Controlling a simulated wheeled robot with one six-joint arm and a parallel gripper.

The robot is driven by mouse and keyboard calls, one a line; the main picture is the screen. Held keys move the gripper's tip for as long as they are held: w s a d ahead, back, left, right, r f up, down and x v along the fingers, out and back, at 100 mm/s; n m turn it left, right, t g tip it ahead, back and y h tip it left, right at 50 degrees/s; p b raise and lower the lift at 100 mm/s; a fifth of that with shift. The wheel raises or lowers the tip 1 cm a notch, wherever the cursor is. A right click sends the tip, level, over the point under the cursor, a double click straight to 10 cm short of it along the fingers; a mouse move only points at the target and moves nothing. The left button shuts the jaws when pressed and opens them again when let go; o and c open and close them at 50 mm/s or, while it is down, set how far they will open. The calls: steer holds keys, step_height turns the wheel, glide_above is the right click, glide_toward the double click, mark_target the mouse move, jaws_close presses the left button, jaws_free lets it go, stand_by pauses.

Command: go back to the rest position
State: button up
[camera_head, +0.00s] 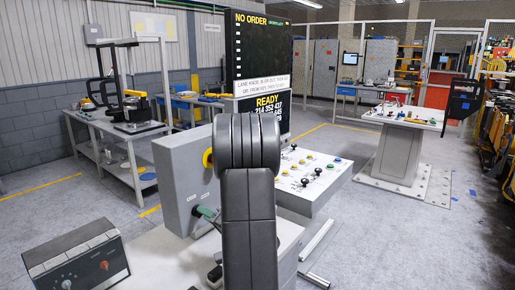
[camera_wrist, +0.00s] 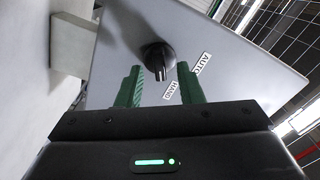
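My gripper (camera_wrist: 160,68) is open in the wrist view, with its two green fingers apart. A black selector knob (camera_wrist: 156,54) on a grey panel (camera_wrist: 225,62) shows between and beyond the fingertips. The fingers are not closed on it, and I cannot tell how far away it is. The labels HAND (camera_wrist: 173,91) and AUTO (camera_wrist: 203,63) are beside the knob. In the head view my dark arm stands upright in the middle and hides much of the gripper. A green part of it seems to show beside the grey box (camera_head: 177,182).
A console with knobs and buttons (camera_head: 335,182) is just right of my arm, below a dark display (camera_head: 262,55). A workbench (camera_head: 118,137) stands at left, a control pedestal (camera_head: 395,155) at right. A small control box (camera_head: 76,262) is at front left.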

steer(key=shift+w+a, duration=0.25)
steer(key=shift+a, duration=0.1)
steer(key=b+v, duration=0.2)
steer(key=v, duration=1.2)
steer(key=w+a+n+b, duration=0.2)
steer(key=w+a+n, duration=0.6)
steer(key=a+n, duration=0.3)
steer(key=shift+n+b, duration=0.35)
steer(key=shift+n, duration=0.15)
stand_by(0.6)
steer(key=shift+w+a, duration=0.15)
steer(key=shift+r, duration=0.1)
